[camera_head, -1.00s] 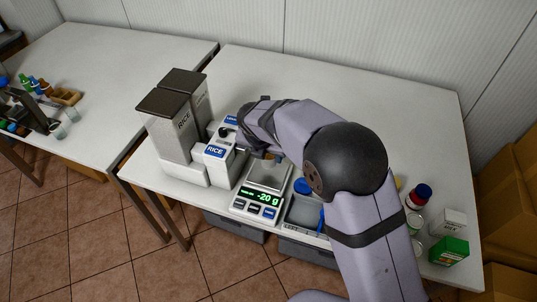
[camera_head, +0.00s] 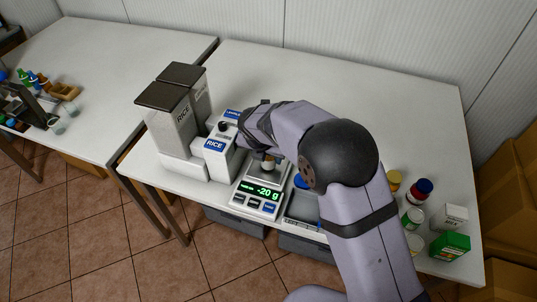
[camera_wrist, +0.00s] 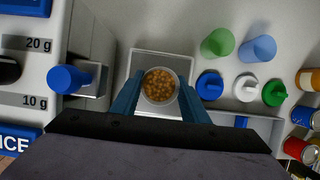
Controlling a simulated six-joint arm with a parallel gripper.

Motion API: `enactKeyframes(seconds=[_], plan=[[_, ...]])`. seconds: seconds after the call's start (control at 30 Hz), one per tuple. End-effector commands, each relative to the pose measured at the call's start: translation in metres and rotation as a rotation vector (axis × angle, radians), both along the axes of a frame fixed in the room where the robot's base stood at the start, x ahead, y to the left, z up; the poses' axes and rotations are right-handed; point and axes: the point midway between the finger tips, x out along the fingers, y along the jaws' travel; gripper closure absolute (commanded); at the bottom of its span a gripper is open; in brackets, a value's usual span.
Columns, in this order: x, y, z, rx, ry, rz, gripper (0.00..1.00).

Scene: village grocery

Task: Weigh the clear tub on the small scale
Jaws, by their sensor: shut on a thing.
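The clear tub (camera_wrist: 160,86), filled with small tan-brown pieces, is between the two blue fingers of my gripper (camera_wrist: 160,98) in the wrist view. In the head view the tub (camera_head: 268,166) shows partly below my wrist, over the plate of the small scale (camera_head: 258,193). The scale's square metal plate (camera_wrist: 165,57) lies behind the tub in the wrist view. The green display (camera_head: 262,191) reads -20 g. Whether the tub touches the plate is hard to tell.
A white RICE dispenser (camera_head: 215,155) with a blue knob (camera_wrist: 66,79) stands close left of the scale. A grey tray (camera_head: 301,207) is right of it, with blue, white and green lids (camera_wrist: 246,87) nearby. Cans and boxes (camera_head: 450,246) stand at the right. The table's back is clear.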

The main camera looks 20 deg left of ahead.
Motion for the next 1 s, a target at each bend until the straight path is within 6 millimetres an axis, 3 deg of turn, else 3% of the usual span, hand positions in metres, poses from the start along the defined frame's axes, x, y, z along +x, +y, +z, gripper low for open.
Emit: enactKeyframes(seconds=[1.0], plan=[[-0.0003,-0.0002,-0.0079,-0.001,0.000,0.001,0.81]])
